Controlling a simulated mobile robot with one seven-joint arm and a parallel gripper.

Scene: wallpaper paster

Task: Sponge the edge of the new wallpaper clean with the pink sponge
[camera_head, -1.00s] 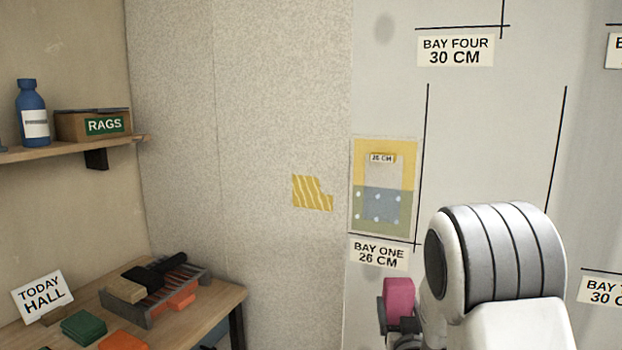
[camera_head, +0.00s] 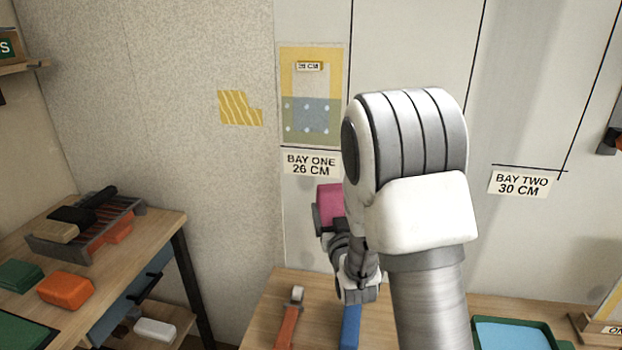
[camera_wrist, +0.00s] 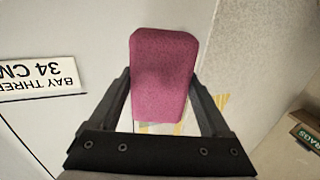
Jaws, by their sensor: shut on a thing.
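The pink sponge (camera_head: 330,207) is held up in front of the wall, just below the BAY ONE label, in the head view. My gripper (camera_wrist: 165,100) is shut on it, one finger on each side, in the wrist view. The new wallpaper piece (camera_head: 311,95), yellow above and blue-green below with pale dots, is on the wall in bay one, above the sponge. The sponge looks apart from the wallpaper in the head view.
A striped yellow scrap (camera_head: 240,108) is on the speckled wall to the left. The BAY ONE label (camera_head: 311,163) is under the wallpaper. A bench with a blue-filled tray (camera_head: 512,335) is below. A side table holds a rack (camera_head: 85,228) and an orange sponge (camera_head: 66,290).

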